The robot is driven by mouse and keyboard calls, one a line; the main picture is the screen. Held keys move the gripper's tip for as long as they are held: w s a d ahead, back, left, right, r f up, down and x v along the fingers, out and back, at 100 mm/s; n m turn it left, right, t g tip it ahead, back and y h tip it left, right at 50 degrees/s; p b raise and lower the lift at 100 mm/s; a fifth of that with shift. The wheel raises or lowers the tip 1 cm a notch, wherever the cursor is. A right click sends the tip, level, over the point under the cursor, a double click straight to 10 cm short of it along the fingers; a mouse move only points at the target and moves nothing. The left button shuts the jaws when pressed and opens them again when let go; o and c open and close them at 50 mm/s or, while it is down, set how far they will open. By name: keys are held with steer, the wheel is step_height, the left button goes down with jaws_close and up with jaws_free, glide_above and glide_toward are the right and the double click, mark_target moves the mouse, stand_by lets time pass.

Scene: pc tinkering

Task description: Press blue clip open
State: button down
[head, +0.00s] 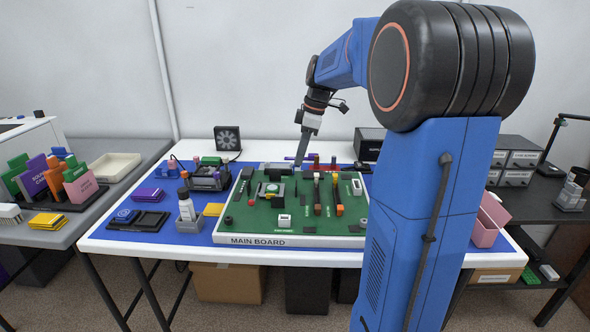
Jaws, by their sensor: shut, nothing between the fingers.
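The green main board (262,224) lies on the blue mat in the middle of the white table. My gripper (298,164) points down over the back edge of this board, with its fingers shut and empty. A thin blue-violet piece (289,158) shows just left of the fingertips; it may be the blue clip, but it is too small to be sure. I cannot tell whether the fingertips touch anything. A red part (322,166) lies just right of the fingertips.
Dark slots (317,195) and an orange-tipped stick (337,197) stand on the board. A white bottle (187,206) stands left of it, near a purple block (146,195). A black fan (228,138) stands at the back. A pink bin (488,222) is at the right.

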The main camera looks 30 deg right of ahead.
steer(key=shift+s+d+f, duration=0.45)
steer(key=shift+s+d, duration=0.1)
steer(key=shift+d, duration=0.25)
stand_by(1.5)
steer(key=shift+r, duration=3)
steer(key=shift+r, duration=0.1)
steer(key=v, duration=1.7)
steer(key=shift+s+r, duration=0.1)
